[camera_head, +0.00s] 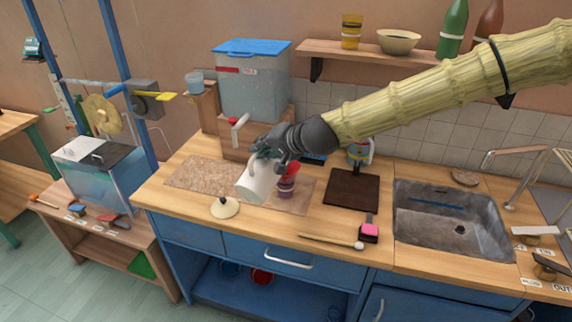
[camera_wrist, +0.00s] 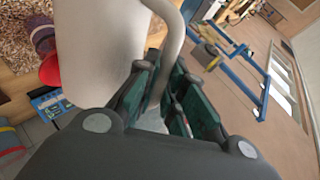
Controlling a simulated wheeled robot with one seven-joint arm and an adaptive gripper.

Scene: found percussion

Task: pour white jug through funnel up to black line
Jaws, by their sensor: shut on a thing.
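The white jug (camera_head: 257,182) is held above the counter and looks tilted in the head view. It fills much of the left of the wrist view (camera_wrist: 95,50). My gripper (camera_head: 270,150) is shut on its handle, and the green fingers (camera_wrist: 165,95) show in the wrist view. A red funnel (camera_head: 290,168) sits on a purple vessel (camera_head: 286,187) just right of the jug; the jug partly covers them. The funnel's red edge (camera_wrist: 49,69) also shows beside the jug in the wrist view. I cannot see the black line, the liquid level or any stream.
A speckled mat (camera_head: 195,174) lies under the vessel. A blue-lidded tank (camera_head: 252,85) stands behind. A dark board (camera_head: 352,190), a pink-headed tool (camera_head: 369,230), a mallet (camera_head: 332,241) and a cream disc with a stem (camera_head: 224,208) lie around. A sink (camera_head: 452,215) is at right.

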